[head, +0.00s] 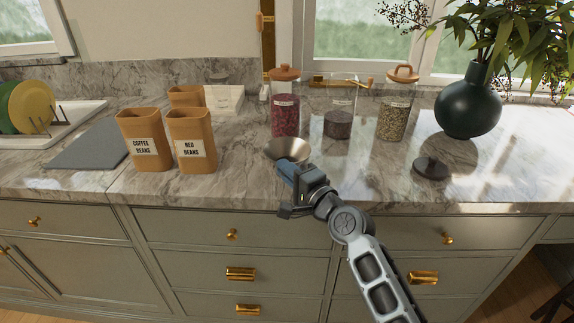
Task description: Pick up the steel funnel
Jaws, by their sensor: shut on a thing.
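The steel funnel (287,148) is on or just above the marble counter, near its front edge, with its wide mouth facing up. My gripper (284,166) reaches it from the front right and is shut on its near side. The fingertips and the funnel's lower part are mostly hidden behind the gripper body. I cannot tell whether the funnel touches the counter.
Glass jars stand behind the funnel: one of red contents (286,118), one dark (338,122), one of seeds (392,120). Labelled tan canisters (147,150) stand left. A dark lid (431,168) and a dark vase (468,108) are right. Drawers lie below.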

